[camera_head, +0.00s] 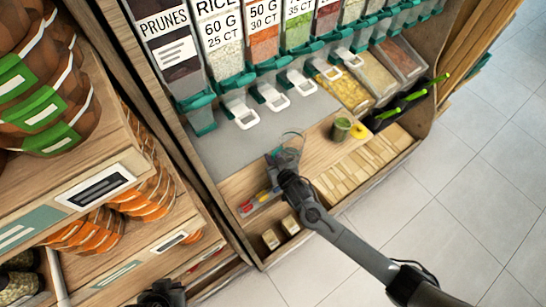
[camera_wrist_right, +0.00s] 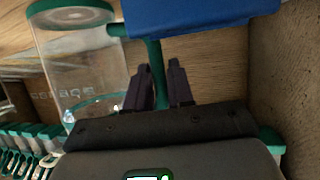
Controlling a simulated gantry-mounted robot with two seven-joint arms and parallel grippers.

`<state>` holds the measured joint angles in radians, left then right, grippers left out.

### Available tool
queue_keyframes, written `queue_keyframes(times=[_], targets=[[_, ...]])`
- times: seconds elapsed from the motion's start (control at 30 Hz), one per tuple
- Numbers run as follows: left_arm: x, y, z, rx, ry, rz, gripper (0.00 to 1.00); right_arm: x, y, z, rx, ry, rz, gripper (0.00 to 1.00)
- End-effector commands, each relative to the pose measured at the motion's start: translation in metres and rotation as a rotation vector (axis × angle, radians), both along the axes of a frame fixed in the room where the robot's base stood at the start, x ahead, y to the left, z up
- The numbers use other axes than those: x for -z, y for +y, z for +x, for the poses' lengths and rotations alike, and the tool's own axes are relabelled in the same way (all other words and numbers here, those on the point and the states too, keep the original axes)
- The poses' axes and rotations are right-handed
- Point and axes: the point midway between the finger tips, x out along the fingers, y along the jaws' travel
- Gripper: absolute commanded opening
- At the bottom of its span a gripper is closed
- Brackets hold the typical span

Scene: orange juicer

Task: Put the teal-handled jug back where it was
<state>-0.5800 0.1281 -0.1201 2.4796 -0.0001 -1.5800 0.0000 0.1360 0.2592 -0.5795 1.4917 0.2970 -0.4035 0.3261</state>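The clear jug with teal rims (camera_wrist_right: 85,62) is large at the left of the right wrist view. Its teal handle (camera_wrist_right: 155,65) runs between the fingers of my right gripper (camera_wrist_right: 160,75), which look shut on it. In the head view the clear jug (camera_head: 293,138) is faint and partly hidden by my right gripper (camera_head: 283,153), over the wooden ledge below the dispensers. I cannot tell whether the jug touches the ledge. My left gripper (camera_head: 162,293) is only a dark shape at the bottom edge, and its fingers are unclear.
Dispensers with teal fittings and white spouts (camera_head: 240,112) line the shelf behind the jug. A green-filled jar (camera_head: 341,128) and a yellow item (camera_head: 359,131) stand to the right on the ledge. A blue object (camera_wrist_right: 205,18) is close above the fingers in the wrist view.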

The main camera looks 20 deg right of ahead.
Motion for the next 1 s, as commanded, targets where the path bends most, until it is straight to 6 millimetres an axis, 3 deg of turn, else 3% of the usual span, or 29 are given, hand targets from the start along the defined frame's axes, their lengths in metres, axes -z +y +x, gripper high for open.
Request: queue_keyframes(times=[0.03, 0.13, 0.5, 0.67, 1.0], targets=[[0.000, 0.000, 0.000, 0.000, 0.000, 0.000, 0.00, 0.000, 0.000, 0.000, 0.000, 0.000, 0.000, 0.31], [0.000, 0.000, 0.000, -0.001, -0.001, -0.001, 0.00, 0.000, 0.000, 0.000, 0.000, 0.000, 0.000, 0.44], [-0.003, -0.003, 0.000, -0.009, -0.001, -0.014, 0.00, -0.006, 0.000, 0.000, 0.000, 0.000, -0.001, 0.44], [-0.008, -0.003, 0.000, -0.009, -0.001, -0.014, 0.00, -0.011, -0.002, -0.017, -0.001, 0.002, 0.000, 0.44], [-0.022, -0.001, 0.000, -0.004, -0.001, -0.007, 0.00, -0.035, -0.009, -0.073, -0.001, 0.002, 0.001, 0.44]])
